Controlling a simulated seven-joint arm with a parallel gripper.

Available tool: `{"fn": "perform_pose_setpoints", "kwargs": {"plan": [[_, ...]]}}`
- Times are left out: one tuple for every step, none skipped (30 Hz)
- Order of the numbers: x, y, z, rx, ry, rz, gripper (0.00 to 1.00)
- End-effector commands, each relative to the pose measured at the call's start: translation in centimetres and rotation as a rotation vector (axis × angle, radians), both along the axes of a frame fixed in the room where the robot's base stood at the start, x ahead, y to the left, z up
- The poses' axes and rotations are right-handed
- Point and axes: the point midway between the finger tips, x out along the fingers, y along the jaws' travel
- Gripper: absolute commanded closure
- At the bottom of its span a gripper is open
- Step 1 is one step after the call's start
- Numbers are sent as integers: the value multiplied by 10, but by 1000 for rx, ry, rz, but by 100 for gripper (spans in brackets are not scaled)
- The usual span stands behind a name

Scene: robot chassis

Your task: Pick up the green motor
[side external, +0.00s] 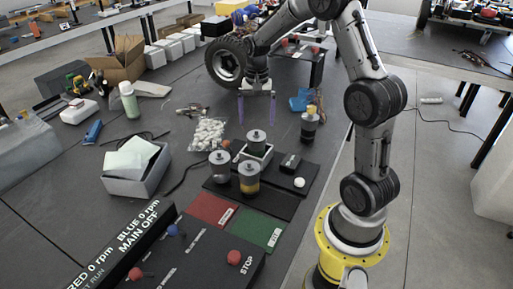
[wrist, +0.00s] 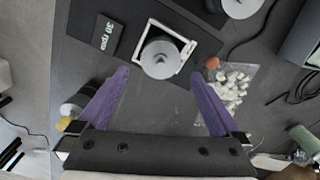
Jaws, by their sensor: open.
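A motor with a silver top and what looks like a dark green band (side external: 257,147) stands upright in a white square holder. In the wrist view its round silver top (wrist: 161,57) sits inside the white frame, just ahead of the fingertips. My gripper (side external: 257,123) has purple fingers pointing down, apart and empty, above and a little behind this motor. The motor's lower body is hidden by the holder.
A grey motor (side external: 220,168) and a yellow-banded motor (side external: 249,186) stand close in front of the holder. Another dark motor (side external: 309,128) stands to the right. A bag of white pieces (side external: 208,133) lies left. Red (side external: 211,210) and green (side external: 258,231) pads are nearer the camera.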

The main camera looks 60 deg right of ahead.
Motion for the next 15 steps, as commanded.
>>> {"fn": "perform_pose_setpoints", "kwargs": {"plan": [[-1, 1, -10, 3, 4, 1, 0], [-1, 1, -15, 2, 4, 1, 0], [0, 1, -20, 2, 3, 1, 0], [0, 1, -24, 1, 2, 1, 0], [0, 1, -27, 1, 1, 1, 0], [0, 1, -31, 1, 1, 1, 0], [0, 1, -33, 1, 1, 1, 0], [0, 1, -34, 0, 0, 1, 0], [0, 1, -36, 0, 0, 1, 0], [0, 1, -38, 0, 0, 1, 0], [0, 1, -40, 1, 1, 2, 0], [-1, 1, -43, 1, 2, 2, 0], [-1, 2, -47, 1, 2, 2, 0], [-1, 2, -51, 1, 3, 2, 0], [-1, 3, -57, 2, 3, 2, 0]]}}
